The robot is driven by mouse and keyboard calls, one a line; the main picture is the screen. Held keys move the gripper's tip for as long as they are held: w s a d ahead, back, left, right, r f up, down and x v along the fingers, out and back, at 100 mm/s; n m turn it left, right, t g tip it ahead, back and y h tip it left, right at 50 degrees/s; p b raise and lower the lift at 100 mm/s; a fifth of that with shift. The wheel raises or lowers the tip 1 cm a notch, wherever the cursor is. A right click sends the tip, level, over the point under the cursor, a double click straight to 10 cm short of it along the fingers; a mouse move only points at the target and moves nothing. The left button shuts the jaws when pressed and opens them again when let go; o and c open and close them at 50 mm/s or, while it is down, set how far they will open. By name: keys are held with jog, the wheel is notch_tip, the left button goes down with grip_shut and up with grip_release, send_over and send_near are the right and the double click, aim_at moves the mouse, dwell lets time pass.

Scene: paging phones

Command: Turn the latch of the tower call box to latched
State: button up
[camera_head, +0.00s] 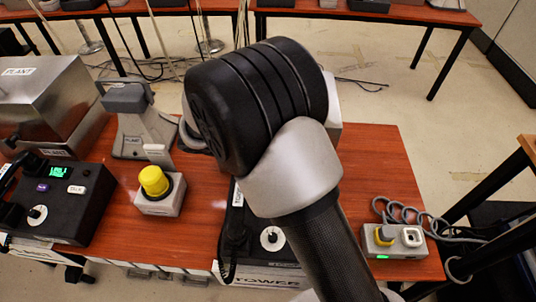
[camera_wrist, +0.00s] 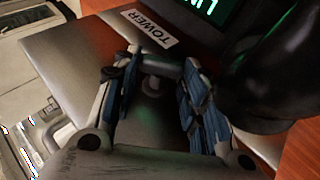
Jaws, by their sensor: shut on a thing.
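The tower call box (camera_wrist: 72,48) shows in the wrist view as a grey metal surface with a white TOWER label (camera_wrist: 149,27). My gripper (camera_wrist: 160,64) is over it with its two blue-padded fingers on either side of a small grey knob-like part (camera_wrist: 152,84), which I take for the latch. The gripper is shut on it. The latch's shape and turn angle are mostly hidden between the fingers. In the head view my own arm covers the gripper and the latch. A black tower unit (camera_head: 235,249) with a white dial and a TOWER front plate (camera_head: 266,282) shows partly beside my arm.
A lit green screen (camera_wrist: 206,8) and a dark rounded shape are close to my right finger. Left on the table (camera_head: 385,160) are a PLANT metal box (camera_head: 75,85), a black console (camera_head: 78,205) and a yellow button box (camera_head: 160,207). A small grey box (camera_head: 394,243) with coiled cord is at right.

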dwell(0.3)
jog(key=o, duration=1.1)
jog(key=shift+c, duration=0.2)
notch_tip(320, 180, up, 10)
jog(key=shift+c, duration=0.4)
